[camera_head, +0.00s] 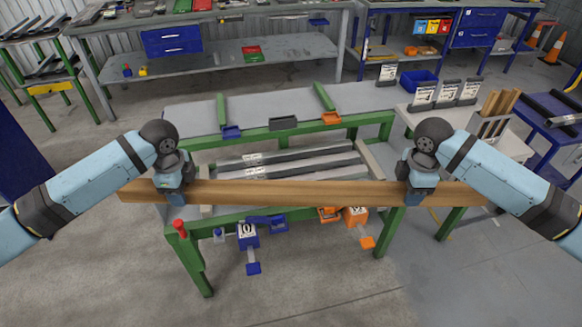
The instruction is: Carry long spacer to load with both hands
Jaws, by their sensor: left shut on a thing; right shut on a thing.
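A long brown wooden spacer (300,194) lies level across the picture in the head view, held up in front of the runout table (178,112). My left gripper (172,195) is shut on it near its left end. My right gripper (418,195) is shut on it near its right end. The fingertips are partly hidden by the wrists and the spacer. Behind the spacer, several long grey bars (290,158) lie side by side on the green-framed table. The spacer hides part of the table's front.
Two green posts (222,109) (323,96) and small blue, black and orange trays (331,118) are on the table. Blue (248,236) and orange (356,216) clamp-like items hang at its front. A side table with labelled card holders (423,96) stands at right.

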